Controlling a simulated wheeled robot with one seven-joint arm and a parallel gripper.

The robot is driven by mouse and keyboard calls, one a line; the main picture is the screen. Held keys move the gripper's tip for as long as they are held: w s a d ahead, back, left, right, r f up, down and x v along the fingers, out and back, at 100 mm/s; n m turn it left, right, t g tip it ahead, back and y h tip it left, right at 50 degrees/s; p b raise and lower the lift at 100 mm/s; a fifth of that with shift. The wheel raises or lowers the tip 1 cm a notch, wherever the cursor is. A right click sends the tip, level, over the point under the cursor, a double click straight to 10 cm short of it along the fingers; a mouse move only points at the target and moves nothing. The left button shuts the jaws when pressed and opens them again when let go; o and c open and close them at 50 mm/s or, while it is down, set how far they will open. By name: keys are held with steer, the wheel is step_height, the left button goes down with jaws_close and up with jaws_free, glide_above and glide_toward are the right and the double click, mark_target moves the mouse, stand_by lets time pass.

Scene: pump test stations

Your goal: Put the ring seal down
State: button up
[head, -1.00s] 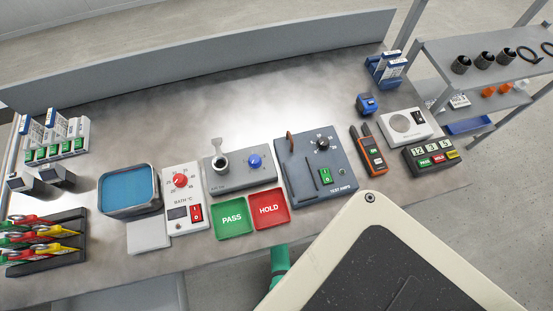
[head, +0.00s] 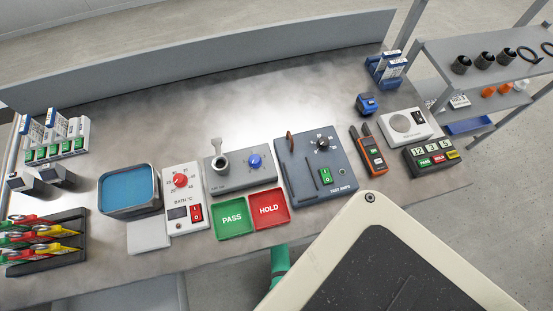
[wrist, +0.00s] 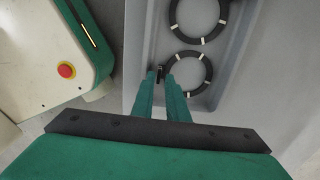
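In the wrist view, my gripper (wrist: 160,76) has two green fingers pointing down into a grey tray (wrist: 147,22). A black ring seal with white marks (wrist: 210,72) lies in the tray, just right of the fingertips. The right fingertip overlaps its left edge in the picture. A second similar ring seal (wrist: 222,22) lies farther up, cut off by the frame. A small dark piece shows between the fingertips. I cannot tell whether it is part of a ring or whether the fingers grip it. The head view does not show the fingertips.
A shelf rack (head: 440,52) at right holds dark cylinders and black rings. My body is left of the tray in the wrist view.

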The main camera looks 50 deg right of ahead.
steer(key=shift+r, duration=3.2)
steer(key=shift+a, duration=0.3)
steer(key=s+a+r+n+t+h, duration=0.2)
steer(key=a+r+n+t, duration=0.5)
steer(key=a+r+n, duration=0.65)
steer(key=s+a+r+n+t+y, duration=0.1)
steer(key=r+n+t, duration=0.3)
steer(key=r, duration=1.2)
steer(key=s+a+r+n+t+y, duration=0.1)
steer(key=a+r+n+t, duration=0.2)
steer(key=r, duration=1.4)
steer(key=n+t, duration=0.1)
steer(key=n, duration=0.3)
steer(key=shift+s, duration=0.2)
